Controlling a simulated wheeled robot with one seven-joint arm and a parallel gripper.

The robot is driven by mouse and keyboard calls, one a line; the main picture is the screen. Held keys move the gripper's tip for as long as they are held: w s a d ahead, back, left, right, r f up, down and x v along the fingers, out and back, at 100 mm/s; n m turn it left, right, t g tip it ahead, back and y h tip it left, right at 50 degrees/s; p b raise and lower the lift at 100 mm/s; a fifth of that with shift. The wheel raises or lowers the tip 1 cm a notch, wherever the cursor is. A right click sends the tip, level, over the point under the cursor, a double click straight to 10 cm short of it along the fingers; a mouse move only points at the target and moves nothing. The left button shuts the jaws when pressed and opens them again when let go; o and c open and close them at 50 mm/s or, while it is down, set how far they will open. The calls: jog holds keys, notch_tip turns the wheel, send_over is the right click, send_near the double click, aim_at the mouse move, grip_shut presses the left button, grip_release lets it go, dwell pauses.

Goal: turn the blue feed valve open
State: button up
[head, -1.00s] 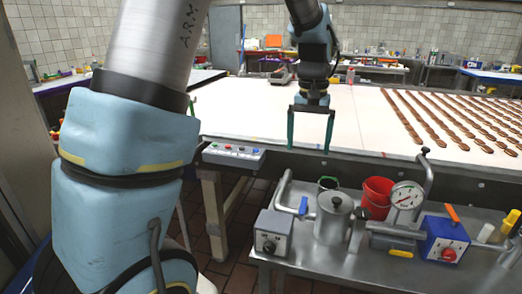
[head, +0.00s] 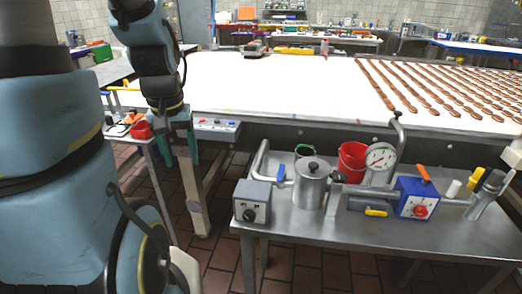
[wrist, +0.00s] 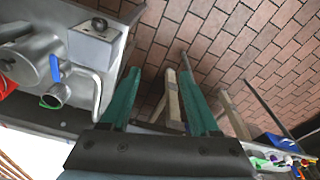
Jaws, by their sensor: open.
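The blue feed valve (head: 281,173) is a small blue lever on the grey pipe at the left of the metal cart, just left of the lidded steel pot (head: 311,188). In the wrist view the blue lever (wrist: 55,68) shows at the left, on the pipe beside the pot. My gripper (head: 182,162) hangs with its teal fingers pointing down, left of the cart and apart from the valve. The wrist view shows the gripper (wrist: 160,65) open and empty, with the floor and a wooden leg beyond its fingers.
The metal cart (head: 400,228) also bears a grey knob box (head: 252,202), a red bucket (head: 352,158), a gauge (head: 380,158) and a blue box (head: 415,198) with an orange lever. A button panel (head: 217,128) is on the long white table's edge (head: 290,127). Brick floor lies between.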

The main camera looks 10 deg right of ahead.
jog(key=w+d+b, duration=0.1)
jog(key=d, duration=0.3)
jog(key=w+d+m+b, duration=0.1)
jog(key=w+d, duration=0.1)
jog(key=d, duration=0.3)
jog(key=w+d+f+m+b, duration=0.1)
jog(key=d+b, duration=0.1)
jog(key=d, duration=0.3)
jog(key=shift+w+g, duration=0.2)
jog(key=shift+g, duration=0.2)
jog(key=shift+c, duration=0.4)
jog(key=m+b, duration=0.1)
jog(key=b, duration=0.1)
send_over(280, 176)
jog(key=shift+g, duration=0.3)
notch_tip(280, 176, down, 10)
jog(key=shift+r+p, duration=0.1)
jog(key=shift+p, duration=0.8)
jog(key=shift+c, duration=0.3)
grip_shut()
